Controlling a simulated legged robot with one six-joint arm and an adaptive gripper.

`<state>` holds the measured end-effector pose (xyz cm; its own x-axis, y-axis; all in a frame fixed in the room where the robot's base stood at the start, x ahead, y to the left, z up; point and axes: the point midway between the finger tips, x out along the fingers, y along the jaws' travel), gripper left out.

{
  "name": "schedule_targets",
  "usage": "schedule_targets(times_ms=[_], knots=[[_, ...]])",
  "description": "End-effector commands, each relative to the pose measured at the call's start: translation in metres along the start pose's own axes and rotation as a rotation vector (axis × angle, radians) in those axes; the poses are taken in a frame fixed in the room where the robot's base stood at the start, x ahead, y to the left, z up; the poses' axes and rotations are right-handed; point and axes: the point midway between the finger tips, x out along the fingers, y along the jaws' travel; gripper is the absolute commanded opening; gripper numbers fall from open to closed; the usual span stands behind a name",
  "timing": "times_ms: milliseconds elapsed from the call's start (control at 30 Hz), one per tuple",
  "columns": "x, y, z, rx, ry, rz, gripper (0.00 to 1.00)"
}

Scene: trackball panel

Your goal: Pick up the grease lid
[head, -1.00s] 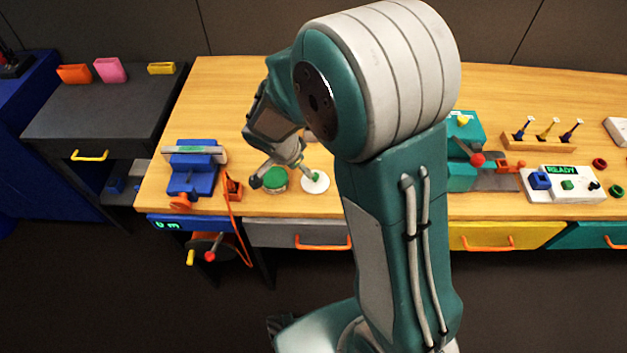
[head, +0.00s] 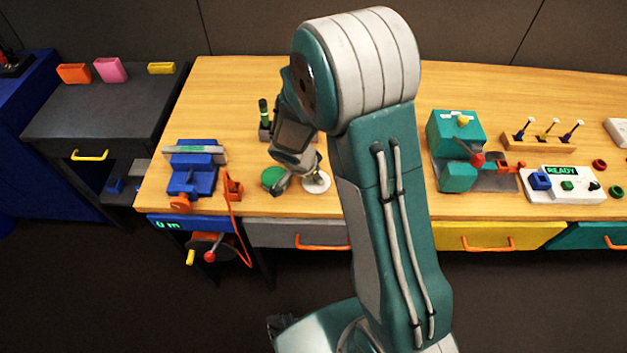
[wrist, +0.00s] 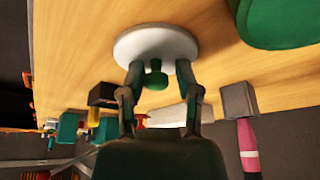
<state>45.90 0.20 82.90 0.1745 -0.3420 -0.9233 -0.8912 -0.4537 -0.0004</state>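A white round disc with a green knob (wrist: 155,76) lies on the wooden bench; it looks like the grease lid. The disc (head: 317,183) shows partly behind my gripper in the head view. My gripper (wrist: 158,70) is open, its two fingers on either side of the knob with gaps between. That container (wrist: 282,20) also shows at the wrist view's top right. Finger contact with the disc's surface cannot be told.
A blue vise (head: 193,175) and an orange part (head: 233,188) stand to the left. A dark block holding a green-banded marker (head: 264,115) stands behind my gripper. A teal press (head: 456,150) is to the right. The bench's front edge is close to the disc.

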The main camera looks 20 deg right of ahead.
Motion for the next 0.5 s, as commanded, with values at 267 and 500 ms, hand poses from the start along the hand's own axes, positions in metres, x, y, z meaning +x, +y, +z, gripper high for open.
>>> schedule_targets(times_ms=[267, 500], knots=[[0.0003, -0.0001, 0.0023, -0.001, 0.002, 0.005, 0.03], [-0.0015, 0.0, 0.0021, -0.001, 0.001, 0.005, 0.03]])
